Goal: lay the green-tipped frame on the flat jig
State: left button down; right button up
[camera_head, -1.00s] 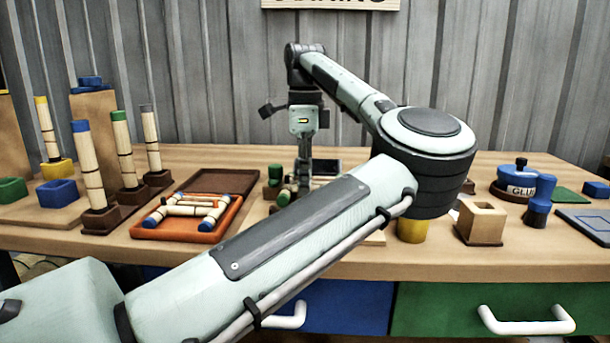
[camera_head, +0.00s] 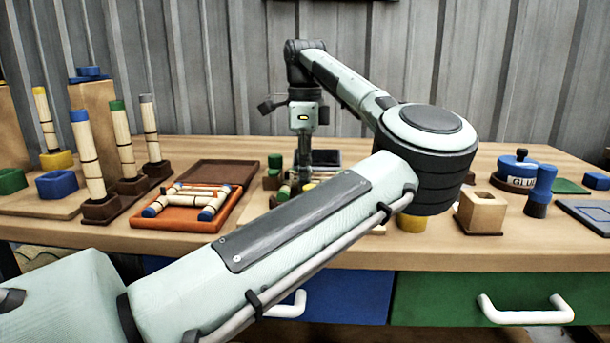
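My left arm comes in from the lower left, bends at the right, and reaches back to the middle of the table. Its gripper (camera_head: 303,178) points down there, with its fingertips mostly hidden behind my own arm. Green ends (camera_head: 283,192), apparently of the green-tipped frame, show just left of the fingers; the rest of that piece is hidden. Whether the fingers are closed on it cannot be told. A small strip of pale board (camera_head: 378,230) shows below the arm; whether it is the flat jig is unclear. My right gripper is not in view.
An orange tray (camera_head: 232,205) with a blue-tipped frame (camera_head: 190,200) lies left of the gripper, before a brown tray (camera_head: 220,172). Upright rattan poles (camera_head: 122,140) stand further left. A wooden socket block (camera_head: 482,212) and blue glue pot (camera_head: 518,172) stand at the right.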

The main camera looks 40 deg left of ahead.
pick_arm(q)
jog(key=shift+f, duration=0.15)
dwell(0.7)
jog(key=c, duration=1.4)
grip_release()
notch_tip(320, 180, up, 5)
jog(key=p, duration=0.4)
jog(key=shift+r+p, duration=0.45)
jog(key=shift+r, duration=1.55)
